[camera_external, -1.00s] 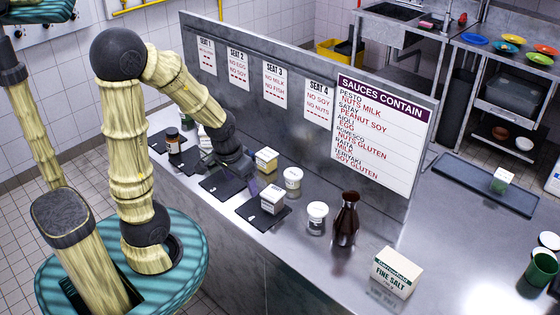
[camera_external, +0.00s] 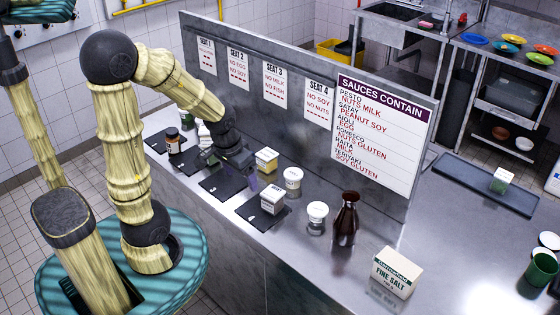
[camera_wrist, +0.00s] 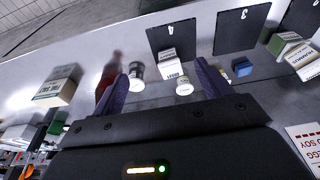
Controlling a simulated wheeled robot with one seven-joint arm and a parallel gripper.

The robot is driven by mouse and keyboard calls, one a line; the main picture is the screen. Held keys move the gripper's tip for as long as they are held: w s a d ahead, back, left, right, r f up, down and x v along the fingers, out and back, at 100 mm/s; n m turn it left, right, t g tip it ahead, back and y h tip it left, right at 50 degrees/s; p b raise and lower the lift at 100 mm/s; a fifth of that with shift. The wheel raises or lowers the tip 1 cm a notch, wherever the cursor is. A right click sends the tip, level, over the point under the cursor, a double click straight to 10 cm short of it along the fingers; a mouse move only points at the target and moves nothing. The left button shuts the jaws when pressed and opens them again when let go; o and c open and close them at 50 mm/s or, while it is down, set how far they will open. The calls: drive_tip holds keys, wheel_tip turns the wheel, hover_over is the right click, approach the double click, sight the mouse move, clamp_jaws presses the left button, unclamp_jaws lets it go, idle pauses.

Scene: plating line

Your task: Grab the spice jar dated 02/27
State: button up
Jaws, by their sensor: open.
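Two small pale tubs with white lids stand on the steel counter: one further back (camera_external: 292,179), one nearer the brown bottle (camera_external: 317,212). In the wrist view two tubs show between my fingers, one near the left finger (camera_wrist: 137,71) and one near the right (camera_wrist: 183,87). A dark jar with an orange-and-white label (camera_external: 172,141) stands at the far left. No 02/27 date is legible on any of them. My gripper (camera_wrist: 161,71) is open and empty above the counter, left of the tubs in the external view (camera_external: 238,159).
A brown bottle (camera_external: 345,220) and a fine salt box (camera_external: 397,272) stand to the right. A white carton (camera_external: 272,199) sits on a black mat (camera_external: 248,213), and a yellowish box (camera_external: 266,160) stands behind. The seat-card and sauce-sign partition (camera_external: 300,60) runs along the back.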

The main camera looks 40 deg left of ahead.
drive_tip(key=w+a+f+n+t+h+b, duration=0.1)
drive_tip(key=w+a+n+t+h+b, duration=0.25)
drive_tip(key=a+n, duration=0.85)
drive_tip(key=w+a+f+n+t+h+b, duration=0.1)
drive_tip(key=w+a+n+t+h+b, duration=0.2)
drive_tip(key=a+n, duration=1)
drive_tip(key=s+a+r+n+t+y+b, duration=0.1)
drive_tip(key=s+a+r+n+t+y, duration=0.15)
drive_tip(key=s+a, duration=0.45)
drive_tip(key=s+a+r+n+t+y+b, duration=0.1)
drive_tip(key=s+a+n+t+y+b, duration=0.2)
drive_tip(key=a, duration=0.8)
drive_tip(key=s+a+r+n+t+y, duration=0.1)
drive_tip(key=s+a+n+t, duration=0.25)
drive_tip(key=a, duration=0.55)
approach(173, 141)
drive_tip(key=s+a+f, duration=0.2)
drive_tip(key=s+a, duration=0.1)
drive_tip(key=s, duration=0.2)
drive_tip(key=shift+w+a+f, duration=0.15)
drive_tip(key=shift+w, duration=0.1)
drive_tip(key=w+p, duration=0.2)
drive_tip(key=w, duration=1)
drive_tip(key=shift+w+p, duration=0.15)
drive_tip(key=shift+p, duration=0.25)
